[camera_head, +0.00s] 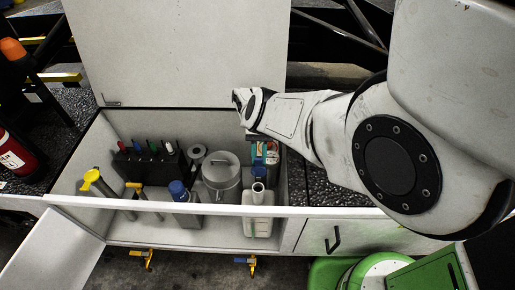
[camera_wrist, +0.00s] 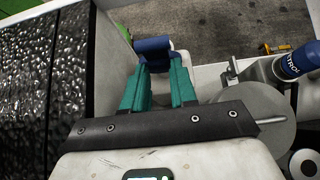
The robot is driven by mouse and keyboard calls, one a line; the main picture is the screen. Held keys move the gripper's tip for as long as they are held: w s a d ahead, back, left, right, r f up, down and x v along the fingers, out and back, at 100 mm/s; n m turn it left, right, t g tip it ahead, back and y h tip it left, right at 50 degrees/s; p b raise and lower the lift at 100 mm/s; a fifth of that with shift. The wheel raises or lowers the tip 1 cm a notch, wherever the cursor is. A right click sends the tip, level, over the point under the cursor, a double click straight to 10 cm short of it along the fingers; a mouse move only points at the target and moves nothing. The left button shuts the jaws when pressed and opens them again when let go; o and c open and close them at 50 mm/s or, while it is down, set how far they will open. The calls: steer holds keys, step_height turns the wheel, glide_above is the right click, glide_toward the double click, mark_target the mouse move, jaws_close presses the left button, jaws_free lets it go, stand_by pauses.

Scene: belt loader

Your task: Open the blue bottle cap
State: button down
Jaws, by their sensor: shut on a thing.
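My gripper (camera_head: 259,157) reaches down into the open compartment, with its teal fingers pointing at the blue cap (camera_head: 259,169). In the wrist view my gripper (camera_wrist: 159,65) is shut on this blue cap (camera_wrist: 152,45), between the fingertips. A white bottle (camera_head: 258,222) stands upright at the compartment's front right, and its pale neck shows just below the cap. I cannot tell whether the cap still touches the neck.
A grey bottle with its own blue top (camera_head: 178,190) stands left, labelled PETROL in the wrist view (camera_wrist: 297,65). A steel pot (camera_head: 221,178), a black tool rack (camera_head: 150,168) and yellow-topped tools (camera_head: 91,179) share the compartment. Its front wall (camera_head: 200,208) is low; the raised lid (camera_head: 180,50) stands behind.

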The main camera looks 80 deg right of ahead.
steer(key=shift+w+a+f+y+b, duration=0.15)
steer(key=shift+f+y+b, duration=0.25)
steer(key=shift+f+b, duration=0.45)
steer(key=shift+b, duration=0.8)
steer(key=shift+r+y+b, duration=0.15)
steer(key=shift+y+b, duration=0.25)
steer(key=shift+b, duration=0.05)
steer(key=shift+r, duration=0.1)
steer(key=c, duration=1.2)
jaws_free()
steer(key=o, duration=0.3)
steer(key=shift+r, duration=0.1)
steer(key=shift+d, duration=0.25)
steer(key=shift+r, duration=0.1)
